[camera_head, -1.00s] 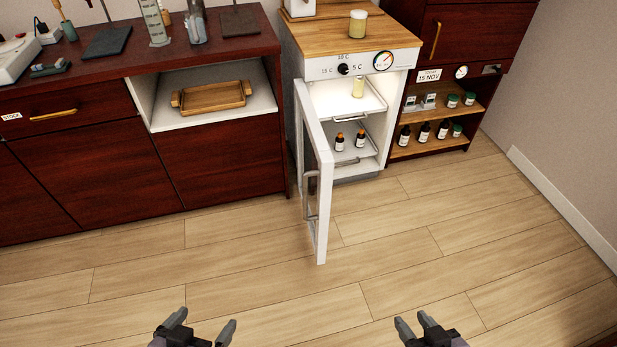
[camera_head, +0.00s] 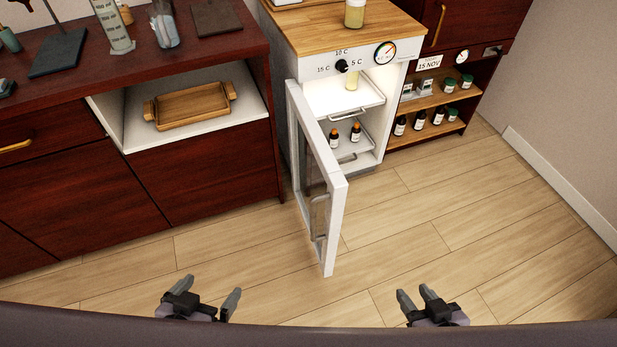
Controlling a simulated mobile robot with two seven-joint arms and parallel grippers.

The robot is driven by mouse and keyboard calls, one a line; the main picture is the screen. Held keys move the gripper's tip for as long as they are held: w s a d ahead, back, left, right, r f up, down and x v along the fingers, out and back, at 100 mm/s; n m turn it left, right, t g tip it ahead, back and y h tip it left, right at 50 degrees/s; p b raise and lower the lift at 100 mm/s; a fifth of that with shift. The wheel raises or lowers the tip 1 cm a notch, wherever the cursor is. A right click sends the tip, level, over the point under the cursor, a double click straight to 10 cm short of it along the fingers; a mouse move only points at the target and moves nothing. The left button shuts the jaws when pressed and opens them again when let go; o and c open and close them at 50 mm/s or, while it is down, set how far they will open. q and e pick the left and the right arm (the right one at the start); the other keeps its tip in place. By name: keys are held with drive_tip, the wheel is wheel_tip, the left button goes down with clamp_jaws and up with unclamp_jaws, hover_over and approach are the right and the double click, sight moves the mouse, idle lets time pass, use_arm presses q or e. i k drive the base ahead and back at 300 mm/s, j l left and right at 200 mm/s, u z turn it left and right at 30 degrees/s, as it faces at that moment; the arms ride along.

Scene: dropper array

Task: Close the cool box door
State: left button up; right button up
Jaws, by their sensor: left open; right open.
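The cool box (camera_head: 372,53) is a white cabinet with a wooden top, a dial and a gauge on its front. Its white-framed glass door (camera_head: 334,200) stands wide open, swung out toward me from the left side. A grey handle (camera_head: 319,217) shows on the door. My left gripper (camera_head: 209,290) is open and empty, left of the door and nearer to me. My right gripper (camera_head: 418,297) is open and empty, right of the door.
A dark red counter (camera_head: 200,155) with a wooden tray (camera_head: 190,106) in its open bay stands left of the cool box. A shelf unit (camera_head: 432,119) with several small bottles stands to the right. The wooden floor (camera_head: 430,230) in front is clear.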

sight(317, 176)
drive_tip(key=i+j+z, duration=0.25)
drive_tip(key=i+j, duration=0.3)
drive_tip(key=k+j+u, duration=0.1)
drive_tip(key=j, duration=0.25)
drive_tip(key=k+j, duration=0.1)
drive_tip(key=j, duration=0.25)
drive_tip(key=k+j+u, duration=0.15)
drive_tip(key=j, duration=0.15)
drive_tip(key=i, duration=0.05)
